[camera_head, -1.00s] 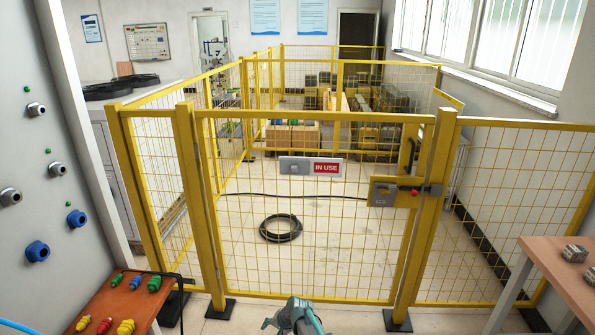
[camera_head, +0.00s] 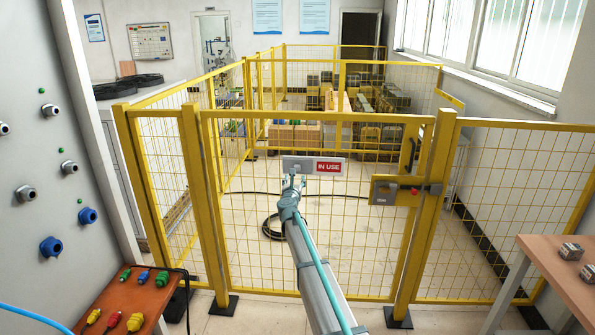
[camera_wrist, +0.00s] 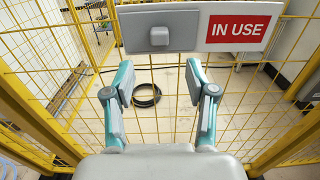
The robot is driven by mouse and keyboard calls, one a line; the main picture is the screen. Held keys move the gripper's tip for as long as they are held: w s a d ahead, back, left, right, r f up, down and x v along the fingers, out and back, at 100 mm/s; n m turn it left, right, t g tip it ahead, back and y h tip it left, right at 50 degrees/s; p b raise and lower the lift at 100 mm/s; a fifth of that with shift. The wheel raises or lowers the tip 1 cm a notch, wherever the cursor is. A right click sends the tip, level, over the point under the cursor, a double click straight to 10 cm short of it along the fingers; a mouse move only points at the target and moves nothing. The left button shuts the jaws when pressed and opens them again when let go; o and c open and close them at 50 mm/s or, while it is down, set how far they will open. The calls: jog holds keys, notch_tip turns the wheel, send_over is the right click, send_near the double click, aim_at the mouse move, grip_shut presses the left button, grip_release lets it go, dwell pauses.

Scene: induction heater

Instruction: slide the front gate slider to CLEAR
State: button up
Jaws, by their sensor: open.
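The gate slider is a grey panel with a small square knob (camera_wrist: 159,36), mounted on the yellow mesh front gate (camera_head: 330,118). To the right of the knob a red sign reading IN USE (camera_wrist: 238,29) shows on a white plate; the sign also shows in the head view (camera_head: 329,167). My gripper (camera_wrist: 155,84) is open and empty, with its two teal and grey fingers apart. In the wrist view the fingertips lie below the knob, apart from it. In the head view my gripper (camera_head: 293,183) is just below the slider panel.
A latch box (camera_head: 384,190) with a red button sits at the gate's right post. A black cable coil (camera_head: 272,228) lies on the floor behind the mesh. An orange table (camera_head: 130,300) with coloured connectors is at left, and a wooden table (camera_head: 560,262) at right.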

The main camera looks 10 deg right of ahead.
aim_at(297, 167)
jog(key=p+x, duration=0.2)
jog(key=x, duration=0.8)
jog(key=shift+w+p, duration=0.15)
jog(key=shift+p, duration=0.25)
grip_shut()
